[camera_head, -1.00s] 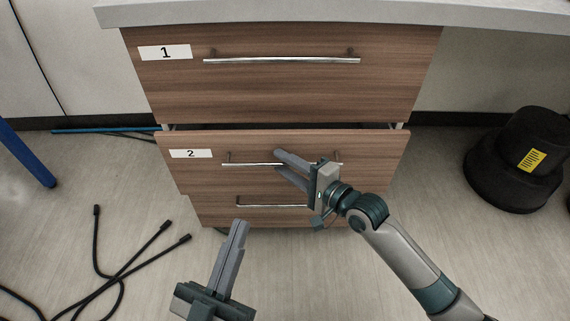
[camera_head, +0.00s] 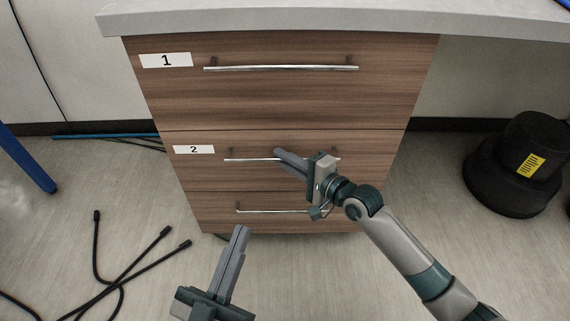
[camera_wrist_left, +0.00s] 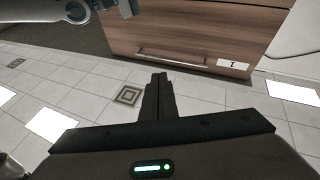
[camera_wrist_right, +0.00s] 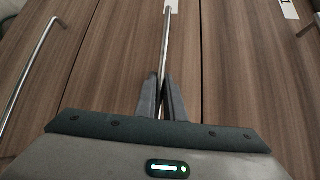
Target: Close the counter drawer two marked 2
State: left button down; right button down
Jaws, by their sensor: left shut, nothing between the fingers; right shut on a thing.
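The counter drawer two (camera_head: 196,168), with a white label (camera_head: 194,149) marked 2, sits flush with the cabinet front below drawer one (camera_head: 270,100). Its silver bar handle (camera_head: 245,160) is partly hidden by my right gripper (camera_head: 278,157). In the right wrist view the fingers of my right gripper (camera_wrist_right: 161,85) are shut around the drawer two handle (camera_wrist_right: 167,40). My left gripper (camera_head: 240,232) is shut and empty, in front of the cabinet and low in the head view. Its closed fingers also show in the left wrist view (camera_wrist_left: 158,80).
A bottom drawer with a bar handle (camera_head: 262,211) is below drawer two. A grey countertop (camera_head: 300,19) overhangs the cabinet. Black cables (camera_head: 125,270) lie on the floor at left. A black round object with a yellow label (camera_head: 515,170) stands at right.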

jog(key=c, duration=1.9)
grip_release()
jog(key=shift+w+r, duration=0.1)
jog(key=shift+w, duration=0.15)
pick_arm(q)
jog(key=shift+r, duration=0.1)
pick_arm(e)
jog(key=shift+o, duration=0.2)
jog(key=shift+r, duration=0.1)
jog(key=shift+s+d, duration=0.1)
jog(key=shift+d, duration=0.1)
